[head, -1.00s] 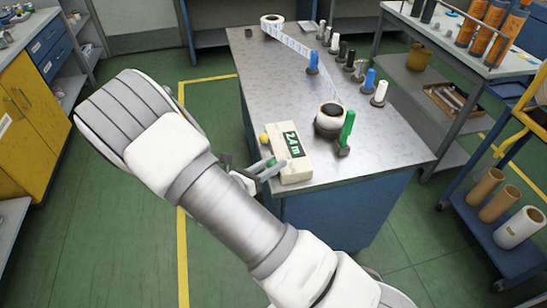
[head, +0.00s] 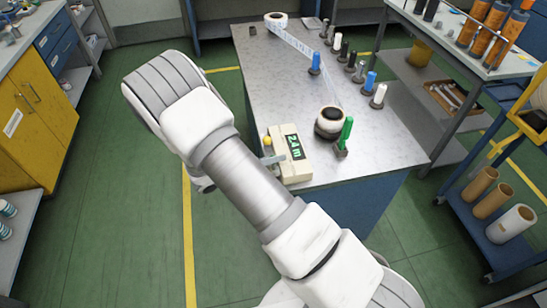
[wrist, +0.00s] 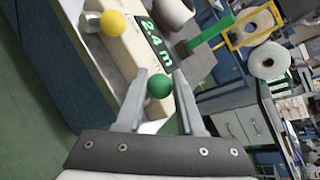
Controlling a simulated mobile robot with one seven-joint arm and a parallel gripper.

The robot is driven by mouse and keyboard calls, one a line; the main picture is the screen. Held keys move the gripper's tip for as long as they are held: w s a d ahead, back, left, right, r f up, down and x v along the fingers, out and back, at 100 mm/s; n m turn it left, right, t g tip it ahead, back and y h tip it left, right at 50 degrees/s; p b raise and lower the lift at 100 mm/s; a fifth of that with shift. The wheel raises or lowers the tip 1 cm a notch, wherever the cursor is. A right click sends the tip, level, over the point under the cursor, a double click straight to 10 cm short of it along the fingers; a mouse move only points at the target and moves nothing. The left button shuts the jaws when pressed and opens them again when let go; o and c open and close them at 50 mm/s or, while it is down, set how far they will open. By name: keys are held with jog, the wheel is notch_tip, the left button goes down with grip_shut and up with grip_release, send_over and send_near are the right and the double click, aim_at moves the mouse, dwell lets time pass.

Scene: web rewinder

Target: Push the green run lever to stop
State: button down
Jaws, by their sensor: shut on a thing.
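The run lever's green ball knob (wrist: 159,85) sits between the fingertips of my gripper (wrist: 158,88) in the wrist view. My gripper is shut on it. In the head view my arm hides the knob and most of the gripper, and only a grey finger shows beside the control box. The cream control box (head: 297,178) stands at the table's near left edge, and also shows in the wrist view (wrist: 122,50). Its display (head: 295,146) has green characters reading about 2.4 m. A yellow knob (head: 267,141) is on its left side.
A wound roll (head: 331,120) and a green post (head: 346,132) stand right of the box on the metal table (head: 385,150). A printed web (head: 295,40) runs from a far roll (head: 276,20) past several posts. A cart with cardboard tubes (head: 493,200) stands right.

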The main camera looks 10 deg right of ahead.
jog(key=c, duration=0.5)
grip_release()
jog(key=shift+a, duration=0.1)
jog(key=v, duration=1.7)
jog(key=shift+s+a, duration=0.1)
jog(key=shift+s, duration=0.1)
